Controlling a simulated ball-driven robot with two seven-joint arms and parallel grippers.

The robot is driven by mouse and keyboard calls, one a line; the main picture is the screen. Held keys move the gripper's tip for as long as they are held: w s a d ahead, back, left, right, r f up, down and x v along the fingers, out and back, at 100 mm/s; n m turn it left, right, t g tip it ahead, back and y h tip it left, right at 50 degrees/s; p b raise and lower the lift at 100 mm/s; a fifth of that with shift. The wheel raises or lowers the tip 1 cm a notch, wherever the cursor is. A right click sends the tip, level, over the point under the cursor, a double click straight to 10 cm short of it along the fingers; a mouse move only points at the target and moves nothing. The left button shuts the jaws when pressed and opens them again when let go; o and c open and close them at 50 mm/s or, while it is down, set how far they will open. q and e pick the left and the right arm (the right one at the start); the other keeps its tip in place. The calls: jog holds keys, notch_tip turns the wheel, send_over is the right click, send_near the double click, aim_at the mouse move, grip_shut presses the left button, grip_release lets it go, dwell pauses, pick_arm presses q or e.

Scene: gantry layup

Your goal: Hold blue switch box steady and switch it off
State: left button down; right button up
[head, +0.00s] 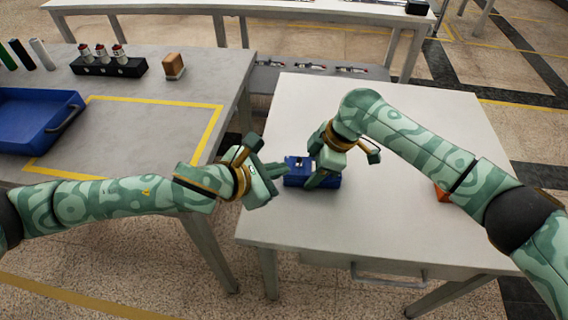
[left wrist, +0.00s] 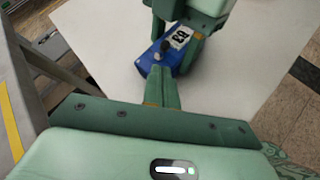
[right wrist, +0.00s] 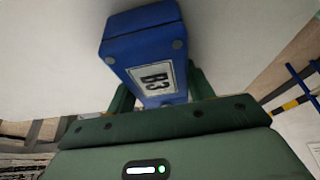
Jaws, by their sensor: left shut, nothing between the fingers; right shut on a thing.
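The switch's position is unclear.
The white table (head: 400,240) is mostly clear. An orange object (head: 441,193) is partly hidden by my right arm. The grey table at left holds a blue tray (head: 70,100), a black rack (head: 108,68) with several red-topped pieces, and a brown block (head: 173,66).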

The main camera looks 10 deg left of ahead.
pick_arm(q)
jog(key=shift+w+d+r, duration=0.2)
jog(key=shift+w+d, duration=0.3)
jog(key=shift+d, duration=0.1)
jog(key=shift+w+r, duration=0.35)
jog(key=shift+w, duration=0.05)
dwell(0.4)
jog(key=shift+w+r, duration=0.1)
jog(key=shift+w, duration=0.05)
jog(key=shift+w+r, duration=0.25)
jog(key=shift+w, duration=0.45)
jog(key=shift+a, duration=0.1)
jog(key=shift+r, duration=0.1)
jog(key=shift+r, duration=0.7)
